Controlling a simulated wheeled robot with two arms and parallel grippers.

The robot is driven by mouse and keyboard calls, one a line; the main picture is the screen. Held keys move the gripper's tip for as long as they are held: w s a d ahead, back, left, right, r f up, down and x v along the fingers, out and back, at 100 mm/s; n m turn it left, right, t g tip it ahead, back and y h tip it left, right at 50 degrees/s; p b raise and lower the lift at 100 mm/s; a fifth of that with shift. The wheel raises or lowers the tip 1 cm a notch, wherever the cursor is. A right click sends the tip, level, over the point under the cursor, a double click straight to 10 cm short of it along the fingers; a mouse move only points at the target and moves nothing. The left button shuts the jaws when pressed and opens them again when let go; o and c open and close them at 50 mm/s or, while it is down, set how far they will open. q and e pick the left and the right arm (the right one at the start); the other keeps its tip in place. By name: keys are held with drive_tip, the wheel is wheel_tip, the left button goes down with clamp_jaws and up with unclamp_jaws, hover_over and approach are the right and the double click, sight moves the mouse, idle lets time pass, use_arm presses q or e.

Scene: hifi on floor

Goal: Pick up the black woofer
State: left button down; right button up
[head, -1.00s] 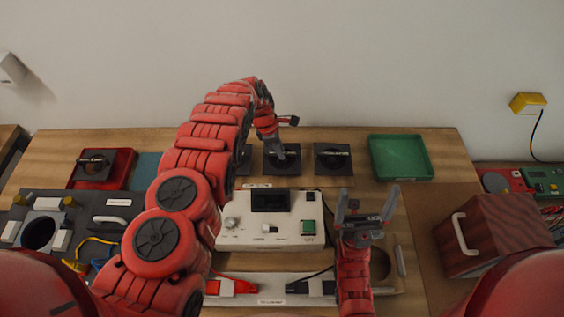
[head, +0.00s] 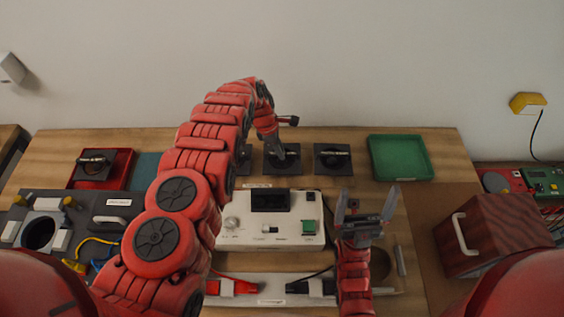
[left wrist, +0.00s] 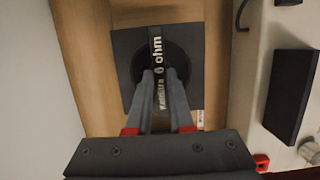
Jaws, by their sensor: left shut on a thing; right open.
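A black woofer (head: 294,165) with a square plate and round cone lies at the back middle of the bench. In the left wrist view the woofer (left wrist: 124,52) has a dark bar across it with white lettering that includes "6 ohm". In the left wrist view the left gripper (left wrist: 161,73) is shut on the bar of the woofer. Any gap under the plate cannot be made out.
Another black woofer (head: 332,169) lies just right, and one partly hidden behind my left arm. One more (head: 96,169) sits in a red tray (head: 126,170). A green tray (head: 400,157) is empty at back right. A white device (head: 232,240) stands in front; a wooden box (head: 495,235) stands right.

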use_arm(q)
drive_tip(key=shift+r, duration=0.15)
idle(0.4)
drive_tip(key=shift+r+p, duration=0.3)
drive_tip(key=shift+p, duration=0.35)
wheel_tip(320, 180, up, 12)
drive_tip(key=p, duration=0.3)
drive_tip(key=shift+f, duration=0.15)
